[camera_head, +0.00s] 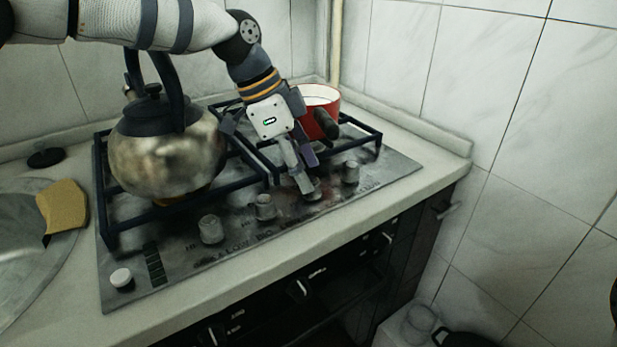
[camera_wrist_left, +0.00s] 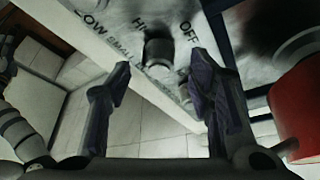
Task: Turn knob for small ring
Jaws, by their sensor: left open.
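The stove (camera_head: 185,262) has a row of grey knobs along its front. My left gripper (camera_head: 306,188) is open and points down at the knob (camera_head: 316,185) second from the right end, partly hiding it. In the left wrist view, a dark knob (camera_wrist_left: 158,52) lies ahead, between the two open fingertips (camera_wrist_left: 160,76) and apart from both. The lettering LOW, HI, OFF and SMALL is printed around it. I cannot tell whether the fingers reach down around it. My right gripper is not in view.
A stained kettle (camera_head: 165,155) stands on the left burner grate. A red pot (camera_head: 326,100) stands at the back right, close behind my gripper; it also shows in the left wrist view (camera_wrist_left: 300,112). Another knob (camera_head: 351,172) is just right. A yellow sponge (camera_head: 62,207) lies at left.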

